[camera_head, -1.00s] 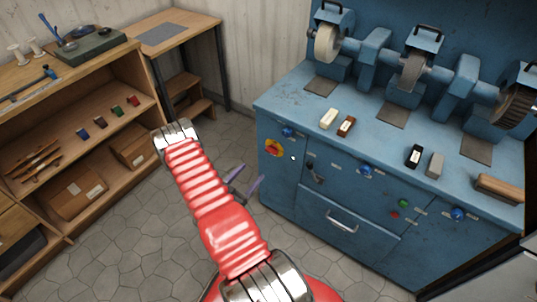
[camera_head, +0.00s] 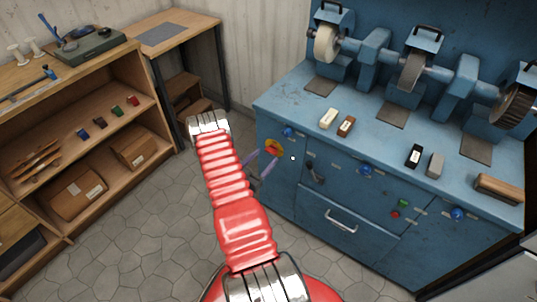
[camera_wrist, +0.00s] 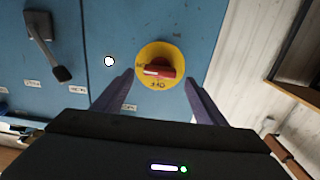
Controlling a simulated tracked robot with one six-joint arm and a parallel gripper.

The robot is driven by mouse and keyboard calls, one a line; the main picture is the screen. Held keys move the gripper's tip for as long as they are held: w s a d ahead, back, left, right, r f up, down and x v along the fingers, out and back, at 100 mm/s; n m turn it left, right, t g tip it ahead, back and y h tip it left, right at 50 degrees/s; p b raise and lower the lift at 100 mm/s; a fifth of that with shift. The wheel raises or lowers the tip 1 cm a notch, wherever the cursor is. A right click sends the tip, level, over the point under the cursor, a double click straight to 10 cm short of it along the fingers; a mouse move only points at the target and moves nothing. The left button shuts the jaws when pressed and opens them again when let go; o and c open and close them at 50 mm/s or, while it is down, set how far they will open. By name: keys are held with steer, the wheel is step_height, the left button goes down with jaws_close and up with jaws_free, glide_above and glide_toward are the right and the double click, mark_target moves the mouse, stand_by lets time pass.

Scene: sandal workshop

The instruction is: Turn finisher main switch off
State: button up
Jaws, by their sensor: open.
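The finisher main switch is a red rotary handle on a round yellow plate (camera_wrist: 172,56), set in the blue cabinet front. In the wrist view it appears upside down, with its red handle (camera_wrist: 160,70) lying roughly level across the plate. It also shows in the head view (camera_head: 273,147), partly behind a finger. My gripper (camera_wrist: 160,88) is open and empty. Its two dark purple fingers stand on either side of the plate in the wrist view, pointing at it. The gripper also shows in the head view (camera_head: 267,160), close to the switch. Whether it touches the panel I cannot tell.
The blue finisher (camera_head: 335,170) carries wheels on top and several blue knobs, a drawer and a black lever (camera_wrist: 42,45) on its front. Blocks and a brush lie on its top. A wooden shelf unit (camera_head: 70,140) stands at the left. The floor between is clear.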

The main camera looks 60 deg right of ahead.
mark_target(270, 152)
steer(key=shift+s+d, duration=0.15)
steer(key=shift+d, duration=0.75)
steer(key=shift+s+d, duration=0.15)
steer(key=shift+d, duration=0.75)
steer(key=shift+c, duration=0.4)
steer(key=c, duration=1)
steer(key=shift+o, duration=0.2)
